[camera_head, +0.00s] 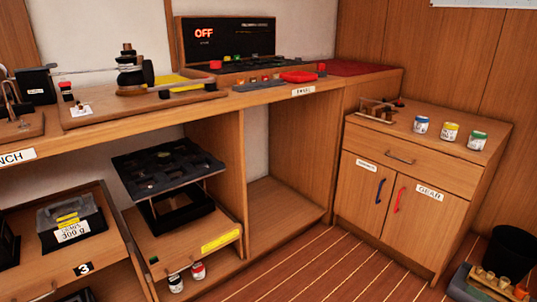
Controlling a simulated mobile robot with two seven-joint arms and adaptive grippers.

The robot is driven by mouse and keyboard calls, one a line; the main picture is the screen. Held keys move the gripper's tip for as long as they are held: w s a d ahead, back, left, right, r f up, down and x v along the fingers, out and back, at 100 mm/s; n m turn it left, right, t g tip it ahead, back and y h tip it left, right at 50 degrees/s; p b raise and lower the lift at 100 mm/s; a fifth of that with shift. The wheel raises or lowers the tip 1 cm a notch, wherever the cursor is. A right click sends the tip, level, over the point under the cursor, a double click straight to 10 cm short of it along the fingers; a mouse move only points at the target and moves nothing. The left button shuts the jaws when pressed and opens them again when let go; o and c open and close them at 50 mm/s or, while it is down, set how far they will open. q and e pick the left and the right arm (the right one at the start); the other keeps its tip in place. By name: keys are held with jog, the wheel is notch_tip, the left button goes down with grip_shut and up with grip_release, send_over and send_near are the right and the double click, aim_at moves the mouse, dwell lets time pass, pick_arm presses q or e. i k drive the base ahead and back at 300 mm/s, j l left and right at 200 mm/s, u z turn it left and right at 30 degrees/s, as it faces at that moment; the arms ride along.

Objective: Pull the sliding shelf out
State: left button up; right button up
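Under the bench, a wooden shelf board (185,244) has a yellow label (220,241) on its front edge. A black compartment tray (148,181) stands above it on a thin frame, over a black box (180,211). To the left, another wooden shelf (112,245) marked "3" carries a clear-lidded case (70,226) labelled 300 g. I cannot tell for sure which board is the sliding shelf, or how far either is out. Neither of my grippers is in view.
An empty bay (280,205) lies right of the tray. A cabinet (410,190) with blue and red handles stands at the right. A black bin (510,252) is far right. The striped floor (320,265) is clear in the middle.

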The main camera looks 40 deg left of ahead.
aim_at(170, 253)
jog(key=u, duration=1.65)
